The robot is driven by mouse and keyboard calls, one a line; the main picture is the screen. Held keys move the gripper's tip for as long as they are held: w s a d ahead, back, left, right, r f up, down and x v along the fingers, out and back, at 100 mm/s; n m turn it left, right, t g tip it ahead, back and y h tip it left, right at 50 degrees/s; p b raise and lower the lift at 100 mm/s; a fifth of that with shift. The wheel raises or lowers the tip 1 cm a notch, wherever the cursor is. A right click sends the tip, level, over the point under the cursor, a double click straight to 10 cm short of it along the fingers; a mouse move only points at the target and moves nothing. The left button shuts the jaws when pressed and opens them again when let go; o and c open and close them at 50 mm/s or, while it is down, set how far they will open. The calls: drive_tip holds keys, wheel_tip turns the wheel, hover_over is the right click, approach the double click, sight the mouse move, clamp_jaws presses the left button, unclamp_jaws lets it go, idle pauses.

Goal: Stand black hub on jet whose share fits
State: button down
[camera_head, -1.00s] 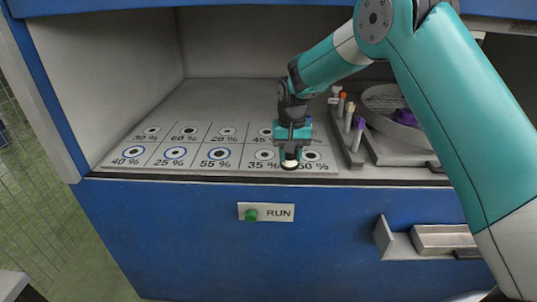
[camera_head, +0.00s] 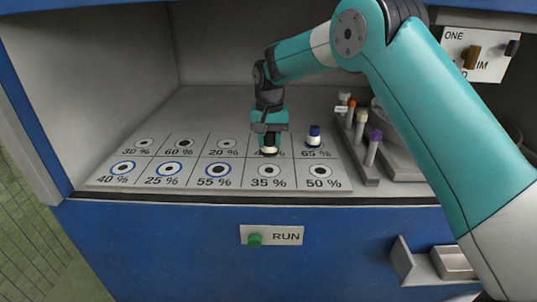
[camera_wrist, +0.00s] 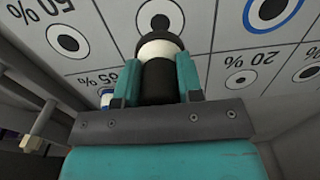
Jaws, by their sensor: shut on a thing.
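My gripper (camera_head: 269,136) is shut on the black hub (camera_head: 270,150), upright, with a cream band low on it. In the wrist view the hub (camera_wrist: 158,82) sits between the teal fingers. It is over the back-row cell between 20 % and 65 %; its jet and label are mostly hidden. I cannot tell whether the hub touches the board. Bare jets show at 30 % (camera_head: 145,142), 60 % (camera_head: 184,142), 20 % (camera_head: 225,143), 35 % (camera_head: 268,171) and 50 % (camera_head: 320,171). Blue-ringed jets are at 40 % (camera_head: 122,168), 25 % (camera_head: 169,168) and 55 % (camera_head: 217,170).
A blue hub (camera_head: 314,136) stands at 65 %, right beside my gripper. A rack (camera_head: 369,176) with several coloured pegs stands right of the board. A green RUN button (camera_head: 254,240) is on the blue front panel. The board's left cells are clear of hubs.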

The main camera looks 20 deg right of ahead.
sight(269, 156)
drive_tip(key=shift+f, duration=2)
drive_tip(key=shift+f, duration=0.55)
drive_tip(key=c, duration=0.8)
unclamp_jaws()
drive_tip(key=shift+o, duration=0.2)
wheel_tip(269, 156, up, 9)
drive_tip(key=shift+f, duration=0.2)
